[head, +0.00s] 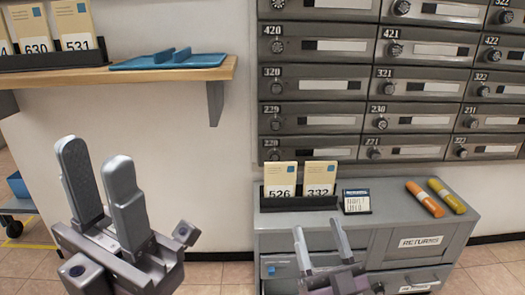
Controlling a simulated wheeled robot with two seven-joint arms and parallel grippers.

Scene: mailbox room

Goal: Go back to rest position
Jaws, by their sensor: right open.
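My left gripper (97,150) is large in the lower left of the head view, its two grey fingers pointing up with a gap between them and nothing held. It is in front of the white wall, below the wooden shelf (130,76). My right gripper (317,225) is at the bottom centre, in front of the grey cabinet (345,230). Its two thin fingers are apart with nothing between them. The lower parts of both arms are cut off by the frame's bottom edge.
Numbered mailboxes (320,85) fill the upper right wall. The cabinet top holds a black rack (300,203) with envelopes, a small dark card (356,201), an orange tube (424,199) and a yellow tube (446,196). The shelf holds a blue tray (170,61) and another envelope rack (55,60).

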